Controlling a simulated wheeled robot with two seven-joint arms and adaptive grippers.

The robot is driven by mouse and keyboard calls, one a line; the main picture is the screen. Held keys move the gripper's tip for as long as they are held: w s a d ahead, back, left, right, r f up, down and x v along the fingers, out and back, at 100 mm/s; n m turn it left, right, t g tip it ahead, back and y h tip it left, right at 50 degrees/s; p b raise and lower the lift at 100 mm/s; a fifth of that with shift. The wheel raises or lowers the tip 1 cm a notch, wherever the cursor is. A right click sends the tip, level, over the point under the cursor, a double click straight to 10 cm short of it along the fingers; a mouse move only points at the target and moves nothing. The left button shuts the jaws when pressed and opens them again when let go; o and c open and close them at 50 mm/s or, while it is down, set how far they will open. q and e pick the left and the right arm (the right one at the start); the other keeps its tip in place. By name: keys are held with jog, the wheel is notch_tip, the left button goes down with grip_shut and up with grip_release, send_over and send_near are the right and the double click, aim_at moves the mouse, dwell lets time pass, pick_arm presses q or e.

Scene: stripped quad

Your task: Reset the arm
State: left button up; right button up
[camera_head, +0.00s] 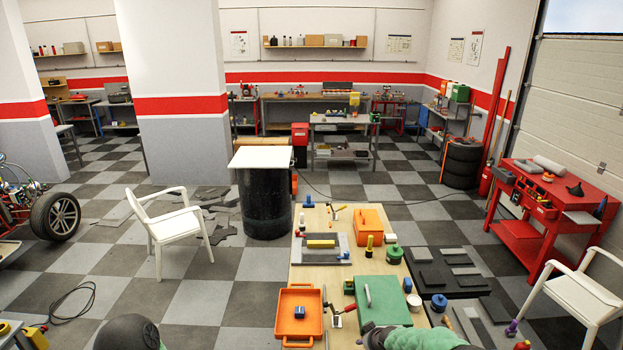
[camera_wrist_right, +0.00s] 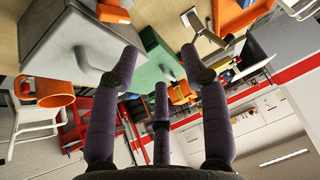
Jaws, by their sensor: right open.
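My right gripper (camera_wrist_right: 160,64) shows in the right wrist view with its three purple fingers spread wide and nothing between them. Beyond the fingers are a grey box (camera_wrist_right: 68,45) with a handle and a green case (camera_wrist_right: 158,62); the fingers overlap both in the picture, and I cannot tell the gap. In the head view, a green and grey part of my arm (camera_head: 415,338) enters at the bottom edge, near the green case (camera_head: 382,300) on the workbench. The right gripper cannot be made out there. My left gripper is not in view.
The wooden workbench (camera_head: 345,275) holds an orange tray (camera_head: 299,313), an orange case (camera_head: 371,226) and small tools. A black drum (camera_head: 264,205) and a white chair (camera_head: 165,225) stand beyond. An orange mug (camera_wrist_right: 45,91) shows in the wrist view.

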jog(key=s+a+f+m+g+y, duration=0.1)
jog(key=s+a+f+g, duration=0.15)
jog(key=s, duration=0.75)
jog(key=s+a+f+m+g+y, duration=0.1)
jog(key=s+a+f, duration=0.15)
jog(key=s, duration=0.65)
jog(key=s+a+f+m+g+y, duration=0.15)
jog(key=s+f, duration=0.25)
jog(key=s, duration=0.6)
jog(key=s+a+r+g+h, duration=0.1)
jog(key=s+r+g, duration=0.1)
jog(key=s, duration=1.2)
notch_tip(320, 180, down, 31)
jog(key=w+a+b, duration=0.2)
jog(key=b, duration=3.1)
jog(key=shift+n+t, duration=0.3)
jog(key=shift+n, duration=0.15)
